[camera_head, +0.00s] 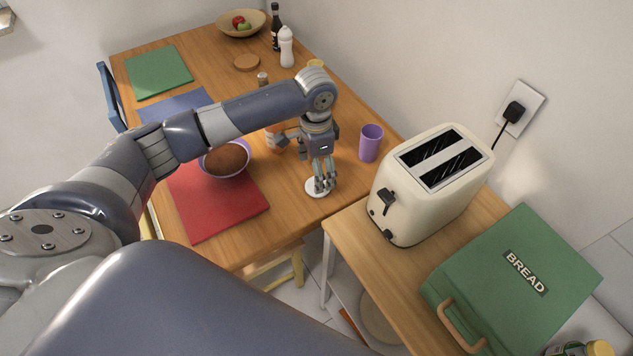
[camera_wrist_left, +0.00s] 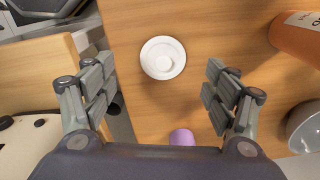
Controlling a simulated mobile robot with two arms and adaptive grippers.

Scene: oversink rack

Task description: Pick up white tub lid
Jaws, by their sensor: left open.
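The white tub lid (camera_wrist_left: 163,58) is a small round disc with a raised centre, lying flat on the wooden table. In the head view the lid (camera_head: 317,187) lies near the table's front right edge, partly hidden by my left gripper (camera_head: 321,186). My left gripper points down over the lid. In the left wrist view my left gripper (camera_wrist_left: 158,98) is open, with its fingers wide apart and nothing between them; the lid shows beyond and between the fingers. My right gripper is not in view.
A purple cup (camera_head: 371,143) stands right of the gripper; an orange tub (camera_wrist_left: 297,38) and a bowl (camera_head: 226,160) on a red mat (camera_head: 215,208) are on the other side. The cream toaster (camera_head: 431,184) and green bread bin (camera_head: 513,279) stand on the neighbouring lower-right surface.

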